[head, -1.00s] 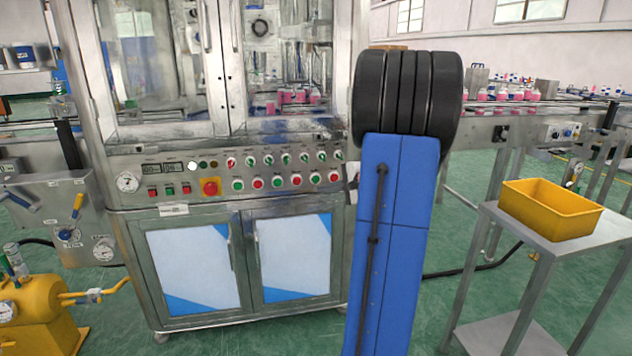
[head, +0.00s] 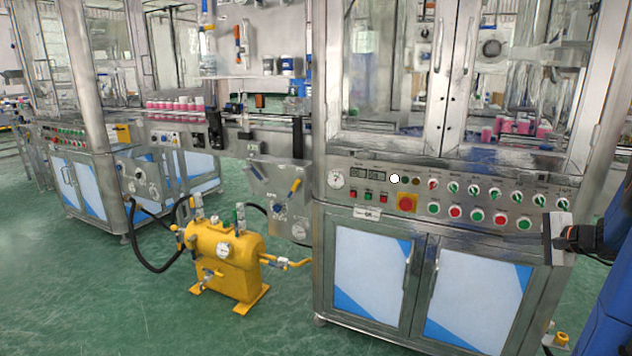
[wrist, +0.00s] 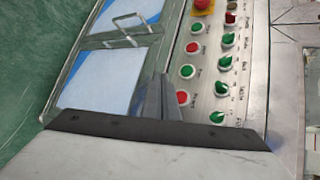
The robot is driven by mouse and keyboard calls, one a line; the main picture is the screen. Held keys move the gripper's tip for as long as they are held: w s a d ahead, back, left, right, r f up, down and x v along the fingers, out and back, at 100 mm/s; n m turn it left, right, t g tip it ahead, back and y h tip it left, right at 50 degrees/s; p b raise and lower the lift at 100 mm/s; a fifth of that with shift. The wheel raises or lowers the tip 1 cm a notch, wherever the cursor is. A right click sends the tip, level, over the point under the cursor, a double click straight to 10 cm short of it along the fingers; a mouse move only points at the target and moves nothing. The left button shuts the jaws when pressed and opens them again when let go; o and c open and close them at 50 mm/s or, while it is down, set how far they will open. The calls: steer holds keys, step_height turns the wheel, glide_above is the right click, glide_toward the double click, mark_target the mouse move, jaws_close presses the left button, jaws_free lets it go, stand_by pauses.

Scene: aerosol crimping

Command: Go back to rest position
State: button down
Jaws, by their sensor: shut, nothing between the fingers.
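My gripper (wrist: 163,88) shows in the wrist view as grey fingers closed together, with nothing held. Behind the fingers is the control panel (wrist: 207,70) of the crimping machine, with green and red buttons and rotary knobs. In the head view my gripper (head: 552,239) is at the right edge, in front of the panel's right end. Its fingers are hard to make out there. The crimping machine (head: 376,272) is a steel cabinet with glass doors above and blue and white doors below. I cannot tell the gap between gripper and panel.
A yellow pump unit (head: 228,262) with pipes stands on the green floor left of the machine. A conveyor (head: 235,135) links to a second machine (head: 88,186) at the far left. The floor (head: 110,310) at the front left is clear.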

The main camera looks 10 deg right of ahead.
steer(key=s+a+n+g+y, duration=0.1)
steer(key=s+a+n+g, duration=0.3)
steer(key=a, duration=1)
steer(key=s+a+n+g, duration=0.2)
steer(key=s+a+n, duration=0.35)
steer(key=a, duration=0.85)
steer(key=s+a+f+n+h, duration=0.1)
steer(key=s+a+n, duration=0.1)
steer(key=s, duration=0.4)
steer(key=s+a+f+n+h, duration=0.1)
steer(key=s+a+n, duration=0.1)
steer(key=s, duration=0.4)
steer(key=s+a+f+n+g+h, duration=0.1)
steer(key=s+a+n+h, duration=0.1)
steer(key=s+n, duration=0.2)
steer(key=shift+s+a+f+n, duration=0.15)
steer(key=shift+s+f+n, duration=0.2)
steer(key=shift+s, duration=0.85)
steer(key=c, duration=2.4)
jaws_free()
steer(key=shift+c, duration=0.2)
